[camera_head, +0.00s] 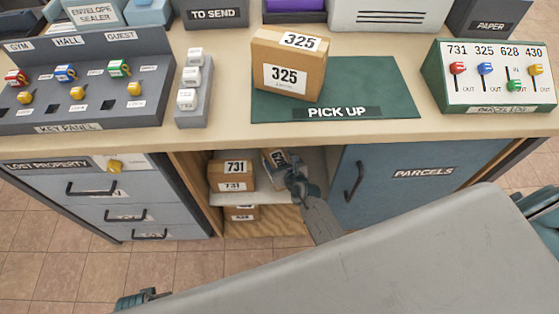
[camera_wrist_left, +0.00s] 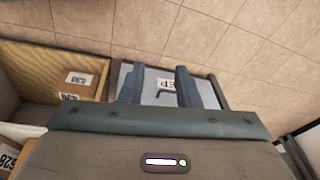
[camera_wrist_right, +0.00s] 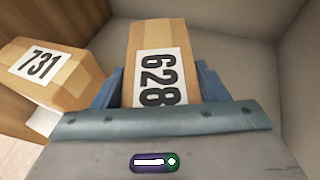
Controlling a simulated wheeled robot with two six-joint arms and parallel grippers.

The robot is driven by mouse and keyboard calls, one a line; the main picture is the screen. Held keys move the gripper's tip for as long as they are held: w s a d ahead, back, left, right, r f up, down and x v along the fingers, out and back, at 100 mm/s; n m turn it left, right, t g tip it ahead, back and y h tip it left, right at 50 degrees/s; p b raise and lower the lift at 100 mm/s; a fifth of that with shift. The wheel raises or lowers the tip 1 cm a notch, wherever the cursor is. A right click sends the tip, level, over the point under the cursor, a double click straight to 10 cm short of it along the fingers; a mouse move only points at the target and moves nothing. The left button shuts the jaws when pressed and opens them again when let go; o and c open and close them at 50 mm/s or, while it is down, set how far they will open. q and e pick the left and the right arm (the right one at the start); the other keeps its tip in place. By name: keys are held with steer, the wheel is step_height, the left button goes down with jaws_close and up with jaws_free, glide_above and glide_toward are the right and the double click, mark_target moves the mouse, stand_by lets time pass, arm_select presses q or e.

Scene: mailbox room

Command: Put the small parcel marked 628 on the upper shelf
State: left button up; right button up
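The small brown parcel marked 628 (camera_wrist_right: 157,65) is between the fingers of my right gripper (camera_wrist_right: 160,90), which seem to press its sides. In the head view the parcel (camera_head: 272,160) is tilted inside the open cabinet, at the height of the upper shelf (camera_head: 232,199), beside parcel 731. My right gripper (camera_head: 292,178) partly hides it; I cannot tell whether it touches the shelf. My left gripper (camera_wrist_left: 158,85) is open and empty, low in front of the drawers.
Parcel 731 (camera_head: 232,175) stands on the upper shelf, left of 628. Another parcel (camera_head: 241,213) is on the lower shelf. The blue PARCELS door (camera_head: 400,185) is to the right. Parcel 325 (camera_head: 288,65) stands on the green PICK UP mat (camera_head: 385,85). Parcel log (camera_head: 497,75) is at right.

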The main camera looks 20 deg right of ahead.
steer(key=o, duration=0.4)
steer(key=shift+c, duration=0.2)
arm_select(q)
steer(key=shift+r, duration=0.1)
arm_select(e)
steer(key=shift+r, duration=0.1)
steer(key=shift+s+r, duration=0.1)
steer(key=shift+s, duration=0.1)
arm_select(q)
steer(key=s+f+p, duration=0.3)
steer(key=s+f, duration=0.1)
steer(key=f, duration=0.5)
steer(key=shift+a+g, duration=0.3)
steer(key=shift+a, duration=0.1)
arm_select(e)
steer(key=v, duration=1.1)
steer(key=shift+s, duration=0.3)
steer(key=shift+d+r, duration=0.1)
